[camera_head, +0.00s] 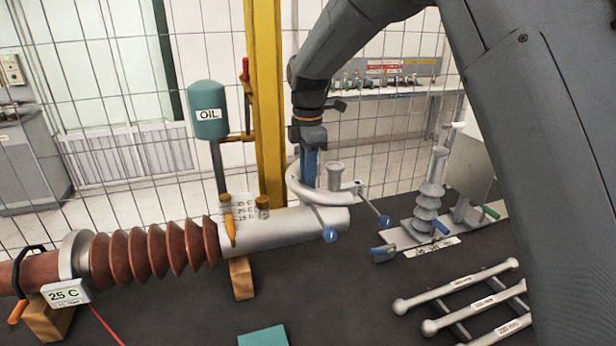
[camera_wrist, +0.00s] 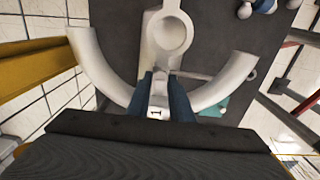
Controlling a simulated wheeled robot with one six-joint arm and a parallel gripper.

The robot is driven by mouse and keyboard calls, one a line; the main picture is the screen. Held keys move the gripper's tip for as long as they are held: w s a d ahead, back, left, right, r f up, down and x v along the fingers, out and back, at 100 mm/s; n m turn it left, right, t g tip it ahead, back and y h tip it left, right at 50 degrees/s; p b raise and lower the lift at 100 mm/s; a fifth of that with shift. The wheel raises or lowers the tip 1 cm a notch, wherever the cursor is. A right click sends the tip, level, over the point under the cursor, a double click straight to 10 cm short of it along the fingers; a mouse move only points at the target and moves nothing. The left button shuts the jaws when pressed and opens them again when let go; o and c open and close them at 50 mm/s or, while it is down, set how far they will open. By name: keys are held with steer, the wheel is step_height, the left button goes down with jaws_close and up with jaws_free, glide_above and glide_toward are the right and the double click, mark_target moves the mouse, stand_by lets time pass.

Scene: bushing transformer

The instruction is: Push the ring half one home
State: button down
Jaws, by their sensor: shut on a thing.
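My gripper (camera_head: 310,176) points down and is shut on the number-1 tab of a white half ring (camera_head: 299,190). In the wrist view, my gripper's blue jaws (camera_wrist: 162,100) pinch the tab at the middle of the half ring (camera_wrist: 92,58). The half ring is held level above the pale end tube (camera_head: 285,225) of the brown ribbed bushing (camera_head: 155,250). Contact below is hidden.
An oil tank (camera_head: 208,115) and yellow post (camera_head: 265,90) stand behind. A ribbed insulator stand (camera_head: 428,200) and white bars (camera_head: 455,290) lie right. A wooden block (camera_head: 242,280) supports the tube.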

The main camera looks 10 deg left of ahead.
steer(key=shift+f, duration=0.15)
steer(key=c, duration=1.5)
jaws_free()
steer(key=shift+r+b, duration=1.55)
steer(key=shift+r, duration=2.35)
steer(key=shift+s, duration=0.1)
